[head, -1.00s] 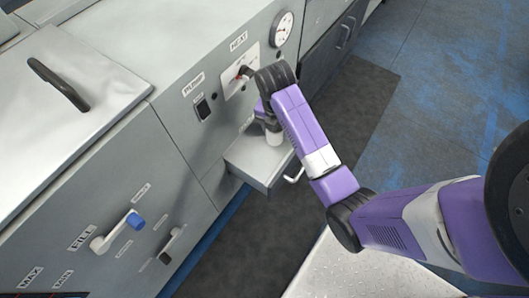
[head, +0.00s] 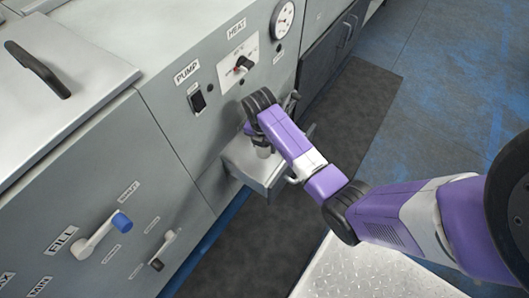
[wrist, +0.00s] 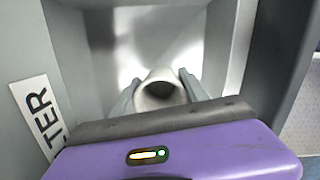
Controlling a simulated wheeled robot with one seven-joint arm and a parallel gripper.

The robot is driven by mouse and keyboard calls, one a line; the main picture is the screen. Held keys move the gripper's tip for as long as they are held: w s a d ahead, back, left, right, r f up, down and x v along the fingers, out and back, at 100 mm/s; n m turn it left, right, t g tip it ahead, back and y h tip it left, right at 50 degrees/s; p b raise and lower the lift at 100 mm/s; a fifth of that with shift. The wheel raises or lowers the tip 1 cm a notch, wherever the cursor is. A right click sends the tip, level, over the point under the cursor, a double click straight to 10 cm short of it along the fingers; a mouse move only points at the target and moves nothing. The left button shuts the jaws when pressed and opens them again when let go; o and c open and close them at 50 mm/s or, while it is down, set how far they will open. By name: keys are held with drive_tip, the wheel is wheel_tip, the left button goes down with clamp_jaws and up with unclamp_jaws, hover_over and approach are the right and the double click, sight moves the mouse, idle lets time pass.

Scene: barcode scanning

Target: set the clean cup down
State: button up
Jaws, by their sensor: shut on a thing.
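A pale, round-mouthed cup (wrist: 160,97) is between the two fingers of my gripper (wrist: 160,78) in the wrist view, its open mouth toward the camera. The gripper is shut on it. Below the cup is the shiny metal floor of a small pulled-out drawer (wrist: 140,28). In the head view the drawer (head: 238,167) juts from the panel, and a little of the cup (head: 264,152) shows under my wrist, mostly hidden. I cannot tell whether the cup's base touches the drawer floor.
The panel above the drawer carries a HEAT knob (head: 242,65), a PUMP switch (head: 198,101) and a gauge (head: 284,20). A blue-tipped FILL lever (head: 121,222) is at the lower left. Drawer walls stand close around the cup.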

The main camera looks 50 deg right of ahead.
sight(265, 151)
drive_tip(key=shift+f+b, duration=0.75)
drive_tip(key=shift+f, duration=1.4)
drive_tip(key=shift+f, duration=0.1)
drive_tip(key=o, duration=1.5)
drive_tip(key=r+p, duration=0.1)
drive_tip(key=r, duration=0.3)
drive_tip(key=a+r+p, duration=0.1)
drive_tip(key=r+p, duration=0.1)
drive_tip(key=r, duration=0.2)
drive_tip(key=r+p, duration=0.1)
drive_tip(key=r, duration=0.3)
drive_tip(key=shift+s+a, duration=0.15)
drive_tip(key=shift+a, duration=0.05)
drive_tip(key=shift+r+p, duration=0.15)
drive_tip(key=shift+p, duration=0.15)
